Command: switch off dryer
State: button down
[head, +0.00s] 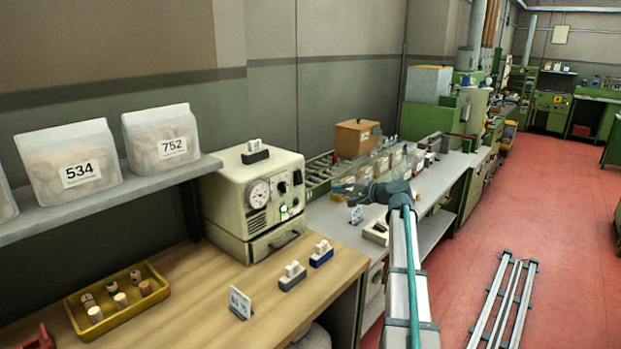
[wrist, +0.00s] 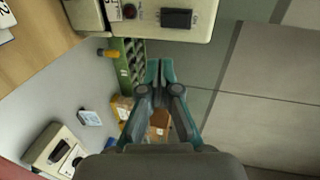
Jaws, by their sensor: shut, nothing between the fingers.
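The dryer (head: 225,205) is a beige box on the wooden bench in the head view. Its front has a round dial (head: 259,193), dark controls at the upper right, a lit green lamp (head: 284,209) and a drawer below. In the wrist view, part of a beige housing (wrist: 205,35), apparently the dryer, fills the top edge, with a black rectangular switch (wrist: 178,18) and a dark round control (wrist: 130,12). My gripper (wrist: 160,64) is shut and empty, below and apart from that switch in the picture. In the head view my gripper (head: 352,199) is right of the dryer.
A black holder with white pieces (head: 255,153) stands on the dryer. A yellow tray (head: 74,311) of corks and small holders (head: 292,278) are on the bench. A small beige device (head: 377,232) and clear bins (head: 380,164) are near my arm. Bags (head: 70,165) stand on a shelf.

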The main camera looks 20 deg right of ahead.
aim_at(300, 182)
jog(key=shift+w+a+r, duration=0.2)
jog(key=shift+a+r, duration=0.2)
jog(key=shift+r, duration=0.1)
jog(key=p+x, duration=0.1)
jog(key=x, duration=0.3)
jog(key=p+x, duration=0.2)
jog(key=x, duration=0.2)
jog(key=p+x, duration=0.1)
jog(key=x, duration=0.3)
jog(key=shift+w+a+r, duration=0.15)
jog(key=shift+w+r, duration=0.05)
jog(key=shift+r, duration=0.15)
jog(key=shift+p+x, duration=0.4)
jog(key=shift+x, duration=0.35)
jog(key=shift+f, duration=0.15)
jog(key=shift+a, duration=0.15)
